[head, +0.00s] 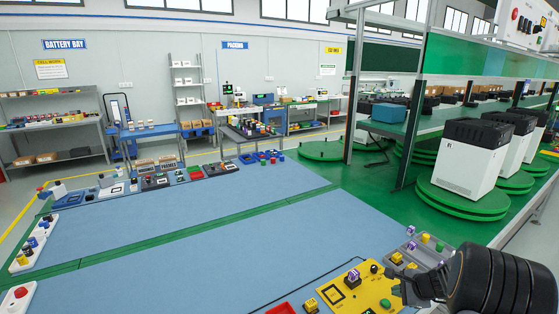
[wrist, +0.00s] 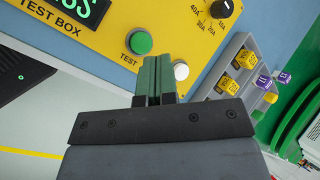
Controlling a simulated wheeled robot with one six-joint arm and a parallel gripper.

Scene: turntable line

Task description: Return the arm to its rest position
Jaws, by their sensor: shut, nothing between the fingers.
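My gripper (head: 400,285) shows at the lower right of the head view, at the end of my dark arm, beside the yellow test box (head: 372,295). In the wrist view my gripper (wrist: 158,62) has its two green-faced fingers pressed together, with nothing between them. The fingertips are over the yellow test box (wrist: 160,18), between its green TEST button (wrist: 139,41) and a white round part (wrist: 181,71). Whether they touch the box, I cannot tell. A black dial (wrist: 222,9) and a green-lit display (wrist: 82,8) also show on the box.
A grey tray (wrist: 250,45) with yellow and purple blocks lies right of the box. White-and-black units stand on green turntables (head: 462,200) along the right. The blue bench surface (head: 200,240) is largely clear in the middle. Racks (head: 50,125) stand along the far wall.

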